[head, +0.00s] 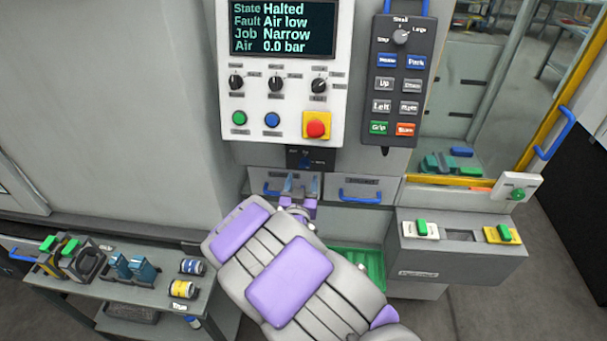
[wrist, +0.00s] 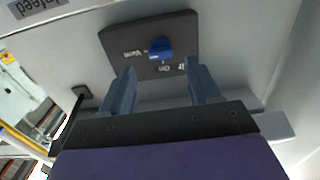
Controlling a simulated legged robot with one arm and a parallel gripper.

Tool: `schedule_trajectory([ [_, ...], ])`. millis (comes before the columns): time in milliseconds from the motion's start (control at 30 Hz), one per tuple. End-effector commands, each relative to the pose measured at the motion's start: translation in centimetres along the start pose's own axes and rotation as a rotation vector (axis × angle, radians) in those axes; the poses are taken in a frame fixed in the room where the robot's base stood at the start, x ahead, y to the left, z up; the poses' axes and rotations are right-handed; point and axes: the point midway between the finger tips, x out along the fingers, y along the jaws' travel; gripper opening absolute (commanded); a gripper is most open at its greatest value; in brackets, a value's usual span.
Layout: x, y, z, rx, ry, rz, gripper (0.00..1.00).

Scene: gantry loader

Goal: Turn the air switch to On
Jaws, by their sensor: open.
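The air switch is a blue knob (wrist: 160,48) on a dark plate (wrist: 120,36) in the wrist view. Its labels appear upside down: "Vent" to the left of the knob, "On" just below it. I cannot clearly tell which mark the knob points to. In the head view the dark plate (head: 322,160) is under the white control panel (head: 285,122). My gripper (wrist: 160,80) is open and empty, its two blue-grey fingers apart. In the wrist view the knob is beyond the fingertips, between their lines, with no visible contact. In the head view my gripper (head: 292,184) is just below the plate.
The display (head: 283,28) reads Halted, Air low, Narrow, 0.0 bar. A red stop button (head: 316,128) is above the switch. A dark pendant (head: 398,85) hangs to the right. Drawers with blue handles (head: 361,196) lie beneath. A side table (head: 110,290) holds several parts.

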Motion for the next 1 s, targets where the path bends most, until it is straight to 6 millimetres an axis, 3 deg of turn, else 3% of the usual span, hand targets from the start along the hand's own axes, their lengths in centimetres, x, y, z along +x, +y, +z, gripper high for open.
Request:
schedule_trajectory([
  [100,1.9,0.1,0.0,0.003,0.002,0.003,0.62],
  [333,4.3,0.1,-0.1,0.003,0.003,0.001,0.62],
  [767,5.1,0.0,-0.1,0.003,0.001,-0.001,0.62],
  [1000,5.1,0.0,-0.1,0.002,0.000,-0.001,0.41],
])
